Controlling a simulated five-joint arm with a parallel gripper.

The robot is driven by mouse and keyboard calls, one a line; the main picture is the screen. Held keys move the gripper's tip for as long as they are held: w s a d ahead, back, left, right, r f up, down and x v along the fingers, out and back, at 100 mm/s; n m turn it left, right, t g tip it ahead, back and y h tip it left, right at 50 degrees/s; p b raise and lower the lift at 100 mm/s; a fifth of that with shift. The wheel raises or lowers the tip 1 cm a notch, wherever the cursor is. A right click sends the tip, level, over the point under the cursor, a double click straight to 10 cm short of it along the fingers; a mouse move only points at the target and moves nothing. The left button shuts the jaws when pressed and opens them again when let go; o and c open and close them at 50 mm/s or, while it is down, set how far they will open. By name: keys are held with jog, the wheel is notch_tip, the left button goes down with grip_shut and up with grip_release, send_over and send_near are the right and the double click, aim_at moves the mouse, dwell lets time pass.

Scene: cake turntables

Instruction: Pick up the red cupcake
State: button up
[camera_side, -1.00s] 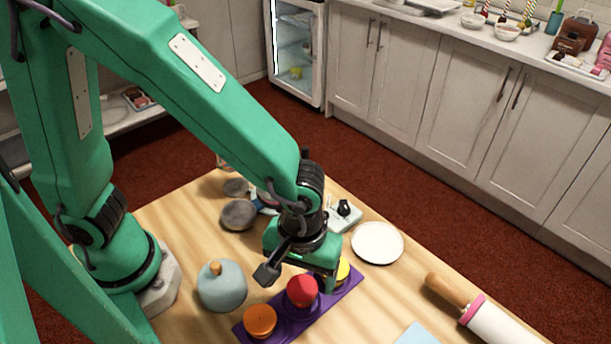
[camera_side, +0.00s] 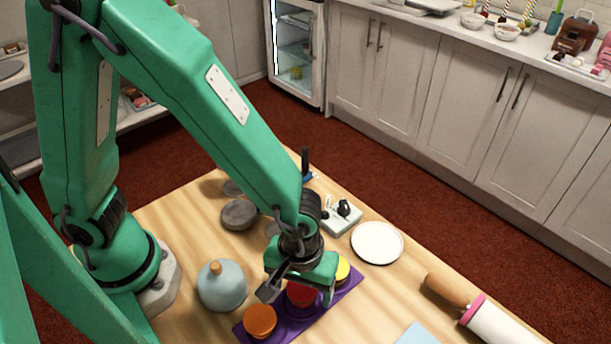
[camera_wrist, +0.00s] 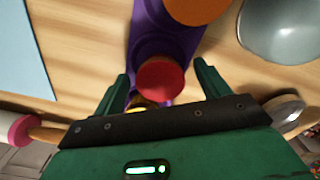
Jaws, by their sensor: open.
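The red cupcake (camera_side: 301,294) stands in the middle of a purple tray (camera_side: 291,325), between an orange cupcake (camera_side: 260,320) and a yellow cupcake (camera_side: 342,268). My gripper (camera_side: 300,290) is open and low over the red cupcake, partly hiding it in the side view. In the wrist view the red cupcake (camera_wrist: 160,78) lies between the two open fingers of my gripper (camera_wrist: 163,82), with space on both sides. The yellow cupcake (camera_wrist: 143,104) is mostly hidden behind the gripper's bar there. Whether the fingers reach down beside the red cupcake is hard to tell.
A blue-grey dome (camera_side: 221,288) with a wooden knob stands left of the tray. A white plate (camera_side: 377,243) and a small white board with a black item (camera_side: 343,216) lie behind. A rolling pin (camera_side: 480,312) and light blue sheet (camera_side: 417,335) lie at the right.

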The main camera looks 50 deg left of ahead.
aim_at(301, 289)
jog(key=c, duration=1)
jog(key=shift+r, duration=0.15)
jog(key=shift+c, duration=0.3)
notch_tip(301, 289, up, 10)
dwell(0.4)
